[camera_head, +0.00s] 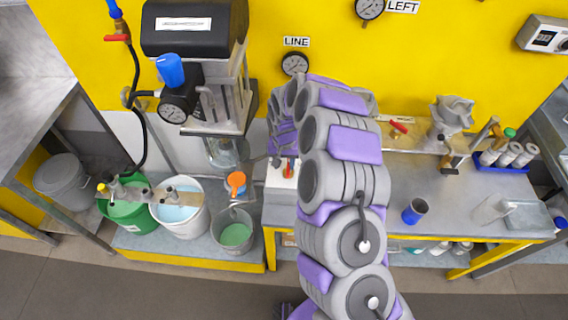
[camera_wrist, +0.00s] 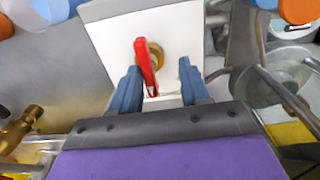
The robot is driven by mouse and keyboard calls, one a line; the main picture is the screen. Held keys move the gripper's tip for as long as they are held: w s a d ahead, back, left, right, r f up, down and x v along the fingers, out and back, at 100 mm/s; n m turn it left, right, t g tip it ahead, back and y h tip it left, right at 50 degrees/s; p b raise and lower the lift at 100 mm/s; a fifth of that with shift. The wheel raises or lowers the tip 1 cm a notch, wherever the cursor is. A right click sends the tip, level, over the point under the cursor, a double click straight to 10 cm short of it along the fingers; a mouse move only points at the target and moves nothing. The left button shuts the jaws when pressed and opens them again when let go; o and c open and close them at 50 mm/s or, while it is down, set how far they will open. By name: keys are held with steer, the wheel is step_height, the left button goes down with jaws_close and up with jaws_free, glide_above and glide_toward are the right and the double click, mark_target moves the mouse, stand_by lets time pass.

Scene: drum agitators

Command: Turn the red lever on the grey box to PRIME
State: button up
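The red lever (camera_wrist: 147,66) sits on a brass hub on the light face of the grey box (camera_wrist: 105,35) in the wrist view. My gripper (camera_wrist: 158,82) is open, with one blue-grey finger on each side of the lever's lower end. The lever lies nearer the left finger, and I cannot tell whether it touches. In the head view the lever (camera_head: 288,170) and the box (camera_head: 280,183) show just left of my arm, which partly hides them. No PRIME marking is readable in either view.
A pump unit with a black top (camera_head: 195,28) and a gauge stands left of the box. A blue cup (camera_head: 415,210) stands on the bench at right.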

steer(key=shift+d+f, duration=0.2)
steer(key=shift+f, duration=0.1)
steer(key=shift+d+r, duration=0.1)
steer(key=shift+d, duration=1)
steer(key=shift+a, duration=0.15)
steer(key=shift+c, duration=1.1)
steer(key=shift+a, duration=0.65)
steer(key=c, duration=0.3)
jaws_close()
steer(key=shift+d, duration=0.3)
